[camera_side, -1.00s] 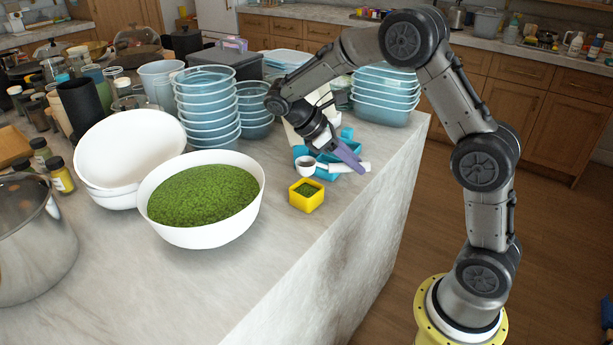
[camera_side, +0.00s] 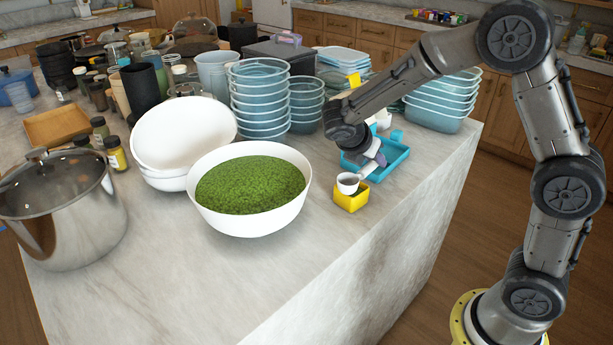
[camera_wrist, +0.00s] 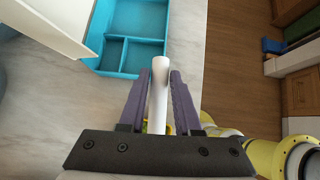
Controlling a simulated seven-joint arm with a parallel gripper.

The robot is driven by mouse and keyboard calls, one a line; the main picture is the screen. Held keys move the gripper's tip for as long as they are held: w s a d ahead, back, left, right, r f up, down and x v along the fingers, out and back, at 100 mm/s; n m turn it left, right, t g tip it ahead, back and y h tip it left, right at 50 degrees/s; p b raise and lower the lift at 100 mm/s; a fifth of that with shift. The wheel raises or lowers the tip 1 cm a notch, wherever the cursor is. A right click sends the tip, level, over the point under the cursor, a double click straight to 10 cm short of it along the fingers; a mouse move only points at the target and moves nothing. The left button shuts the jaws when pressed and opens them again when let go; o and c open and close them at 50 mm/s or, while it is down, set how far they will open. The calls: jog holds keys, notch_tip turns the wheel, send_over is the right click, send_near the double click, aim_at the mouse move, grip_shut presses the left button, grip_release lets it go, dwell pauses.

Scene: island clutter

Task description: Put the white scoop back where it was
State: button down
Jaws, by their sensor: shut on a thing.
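The white scoop (camera_side: 348,184) has its round cup above or just behind the yellow box (camera_side: 351,200) in the side view. I cannot tell whether they touch. The cup hides most of the box's inside. My gripper (camera_side: 378,161) has its purple fingers shut on the scoop's handle. In the wrist view the white handle (camera_wrist: 158,95) stands between the two fingers (camera_wrist: 161,85), and the cup is hidden. The blue tray (camera_side: 396,164) lies on the counter beside and behind the scoop. Its compartments look empty in the wrist view (camera_wrist: 122,50).
A white bowl of green bits (camera_side: 250,230) stands left of the yellow box. Stacked blue containers (camera_side: 258,105) and more tubs (camera_side: 440,118) stand behind. The marble counter's (camera_side: 300,275) front is clear. Its right edge runs close to the tray.

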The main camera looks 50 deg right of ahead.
jog(key=w+n+t+y, duration=0.1)
jog(key=w+n+t, duration=0.1)
jog(key=n, duration=0.1)
jog(key=w+a+n+t+y, duration=0.1)
jog(key=w+n+t, duration=0.1)
jog(key=n, duration=0.1)
jog(key=w+a+n+t+y, duration=0.1)
jog(key=w+n+t, duration=0.1)
jog(key=w+n, duration=0.1)
jog(key=shift+a+r, duration=0.2)
jog(key=shift+r, duration=0.15)
jog(key=w+n+y, duration=0.1)
jog(key=w, duration=0.1)
jog(key=w+a+n+t+y, duration=0.1)
jog(key=w, duration=0.2)
jog(key=w+n+y, duration=0.1)
jog(key=w+n, duration=0.1)
jog(key=w, duration=0.1)
jog(key=shift+a+f+t, duration=0.15)
jog(key=shift+f+t, duration=0.1)
jog(key=shift+t, duration=0.15)
jog(key=w+n, duration=0.1)
jog(key=w+a+f+y, duration=0.1)
jog(key=w+a+n, duration=0.1)
jog(key=shift+w+f+n+y, duration=0.25)
jog(key=shift+w+n+y, duration=0.05)
jog(key=shift+w+y, duration=0.1)
jog(key=shift+w+a+f+n+y, duration=0.45)
jog(key=shift+a+f+n+y, duration=0.15)
jog(key=shift+a+f+n, duration=0.15)
